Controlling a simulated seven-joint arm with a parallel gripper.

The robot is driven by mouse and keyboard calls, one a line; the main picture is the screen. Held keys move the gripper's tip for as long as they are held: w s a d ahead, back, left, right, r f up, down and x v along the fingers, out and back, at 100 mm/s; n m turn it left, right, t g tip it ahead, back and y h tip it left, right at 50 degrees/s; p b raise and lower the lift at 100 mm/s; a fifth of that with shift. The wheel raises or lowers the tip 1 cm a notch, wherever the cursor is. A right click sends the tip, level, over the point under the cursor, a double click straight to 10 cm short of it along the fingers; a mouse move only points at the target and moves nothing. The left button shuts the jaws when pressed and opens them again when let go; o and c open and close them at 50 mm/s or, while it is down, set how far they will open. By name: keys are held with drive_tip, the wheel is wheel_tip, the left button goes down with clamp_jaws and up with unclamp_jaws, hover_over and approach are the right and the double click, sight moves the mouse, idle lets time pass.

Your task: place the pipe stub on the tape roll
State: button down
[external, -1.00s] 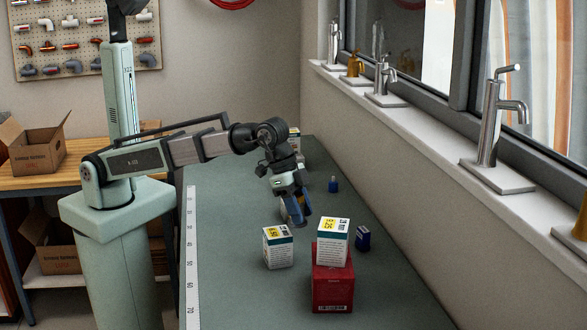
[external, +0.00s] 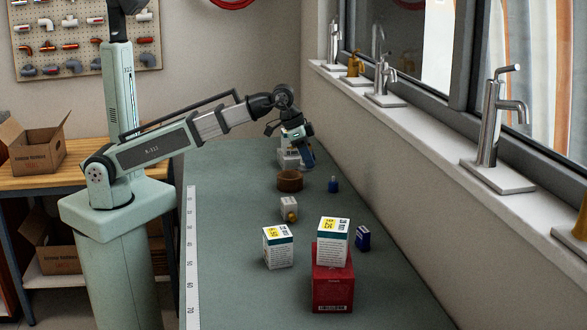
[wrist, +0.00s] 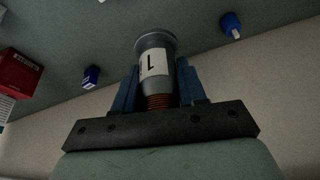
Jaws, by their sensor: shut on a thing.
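In the external view my gripper (external: 307,158) is raised above the far part of the bench, and I cannot clearly make out the stub there. The tape roll (external: 290,181), a brown ring, lies flat on the bench, nearer the camera and slightly left of my gripper. I cannot see the tape roll in the wrist view.
A small blue bottle (external: 333,185) stands right of the tape roll. A pale fitting with a brass end (external: 289,208) lies nearer. A white box (external: 278,247), a red box (external: 332,282) with a white carton (external: 333,241) on top, and a blue box (external: 363,238) stand farther forward.

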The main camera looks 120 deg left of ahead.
drive_tip(key=s+a+r+n+y, duration=0.1)
drive_tip(key=s+a+n, duration=0.2)
drive_tip(key=s+a, duration=1)
approach(297, 174)
drive_tip(key=shift+g, duration=0.4)
drive_tip(key=shift+w+x, duration=0.25)
drive_tip(key=shift+x, duration=1)
drive_tip(key=shift+w+x, duration=0.25)
drive_tip(key=shift+x, duration=1)
drive_tip(key=shift+d, duration=0.1)
drive_tip(key=c, duration=0.6)
unclamp_jaws()
drive_tip(key=shift+v, duration=6.1)
